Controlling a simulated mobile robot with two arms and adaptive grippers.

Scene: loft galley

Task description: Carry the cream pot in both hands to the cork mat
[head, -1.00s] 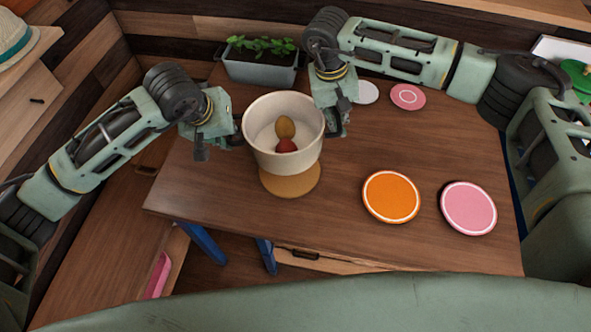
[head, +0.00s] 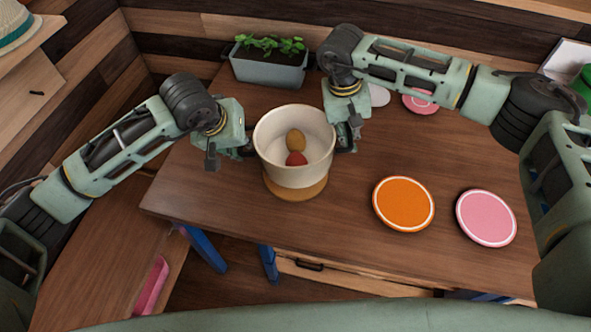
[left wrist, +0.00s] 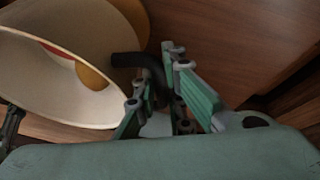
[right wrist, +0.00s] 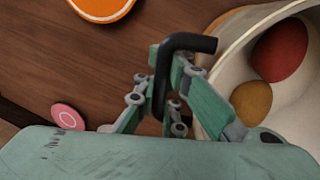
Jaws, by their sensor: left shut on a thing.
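The cream pot (head: 270,160) is upright over the round cork mat (head: 300,193), whose front edge shows below it. I cannot tell whether its base touches the mat. A brown egg-shaped thing (head: 296,139) and a red one (head: 296,158) lie inside it. My left gripper (head: 246,148) is shut on the pot's left black handle, which shows in the left wrist view (left wrist: 128,60). My right gripper (head: 346,143) is at the right handle; in the right wrist view this black handle (right wrist: 190,42) passes between the fingers, but their grip on it is unclear.
An orange disc (head: 403,204) and a pink disc (head: 486,218) lie on the table (head: 230,215) to the right. Another pink disc (head: 420,104) and a white one (head: 379,95) lie behind. A grey planter (head: 268,68) stands at the back left. The table left of the mat is bare.

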